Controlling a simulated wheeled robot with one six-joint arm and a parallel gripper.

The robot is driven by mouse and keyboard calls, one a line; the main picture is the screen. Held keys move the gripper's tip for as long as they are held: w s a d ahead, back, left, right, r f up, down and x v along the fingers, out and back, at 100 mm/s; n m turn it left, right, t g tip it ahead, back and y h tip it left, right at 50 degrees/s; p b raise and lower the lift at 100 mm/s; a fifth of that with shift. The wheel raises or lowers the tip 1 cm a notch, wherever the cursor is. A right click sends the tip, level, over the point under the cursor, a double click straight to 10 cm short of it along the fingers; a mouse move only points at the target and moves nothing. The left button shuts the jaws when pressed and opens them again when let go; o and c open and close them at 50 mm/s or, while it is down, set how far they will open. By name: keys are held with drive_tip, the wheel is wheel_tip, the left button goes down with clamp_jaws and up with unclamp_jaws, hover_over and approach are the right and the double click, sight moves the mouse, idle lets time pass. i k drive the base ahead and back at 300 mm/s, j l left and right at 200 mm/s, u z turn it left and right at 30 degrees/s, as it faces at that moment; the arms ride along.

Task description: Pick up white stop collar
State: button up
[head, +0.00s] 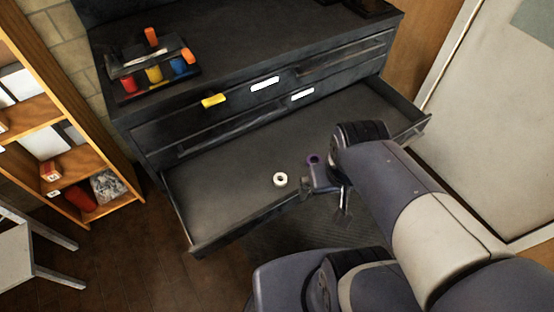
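The white stop collar (280,180) is a small white ring with a dark hole.
The dark cabinet (250,45) stands behind the drawer. A rack with red, yellow and blue items (155,75) sits on its top. A yellow piece (213,101) is at a closed drawer's front. Shelves (60,120) and a white chair (30,250) are at left.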

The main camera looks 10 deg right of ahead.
sight(279, 175)
drive_tip(key=i+l+u, duration=0.15)
drive_tip(key=u, duration=0.3)
drive_tip(key=i+l+u, duration=0.15)
drive_tip(key=l+u, duration=0.45)
drive_tip(key=u, duration=0.25)
drive_tip(key=i+l, duration=0.05)
